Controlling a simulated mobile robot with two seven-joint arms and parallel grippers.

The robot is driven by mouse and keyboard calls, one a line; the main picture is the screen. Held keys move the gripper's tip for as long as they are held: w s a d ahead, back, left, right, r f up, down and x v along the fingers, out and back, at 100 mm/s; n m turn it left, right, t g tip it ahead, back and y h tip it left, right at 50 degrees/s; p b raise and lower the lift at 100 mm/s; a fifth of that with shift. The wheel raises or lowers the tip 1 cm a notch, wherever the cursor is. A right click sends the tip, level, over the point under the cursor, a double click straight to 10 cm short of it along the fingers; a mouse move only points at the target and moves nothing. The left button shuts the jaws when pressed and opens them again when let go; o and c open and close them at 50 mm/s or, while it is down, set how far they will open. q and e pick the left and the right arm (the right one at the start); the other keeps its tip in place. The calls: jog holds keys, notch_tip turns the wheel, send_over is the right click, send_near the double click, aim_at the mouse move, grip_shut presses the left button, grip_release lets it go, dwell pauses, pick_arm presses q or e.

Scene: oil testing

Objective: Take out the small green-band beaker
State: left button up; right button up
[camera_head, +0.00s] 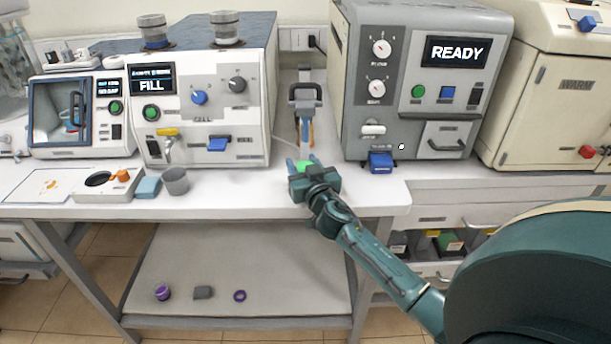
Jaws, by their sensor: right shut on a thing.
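My right gripper (303,161) reaches in from the lower right over the white bench. It is shut on the small green-band beaker (306,168), which shows only as a green patch between the two blue-grey fingers. The gripper body hides most of it, so I cannot tell whether it touches the bench. My left gripper is not in view.
Behind the gripper is an upright stand (304,95) with a dark handle. The FILL machine (208,110) is left of it and the READY machine (425,85) right. A grey cup (176,181) and blue block (148,187) sit on the left bench.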

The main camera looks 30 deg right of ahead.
jog(key=shift+c, duration=0.7)
jog(key=shift+r, duration=0.55)
jog(key=shift+s+a+r+p, duration=0.1)
jog(key=shift+s+r+p, duration=0.1)
jog(key=shift+r, duration=0.4)
jog(key=shift+s+a+r+p, duration=0.1)
jog(key=shift+s+r+p, duration=0.05)
jog(key=shift+r, duration=0.4)
jog(key=b+v, duration=0.2)
jog(key=v, duration=1.5)
jog(key=shift+s+d+b, duration=0.2)
jog(key=shift+b, duration=0.15)
jog(key=shift+w+r, duration=0.1)
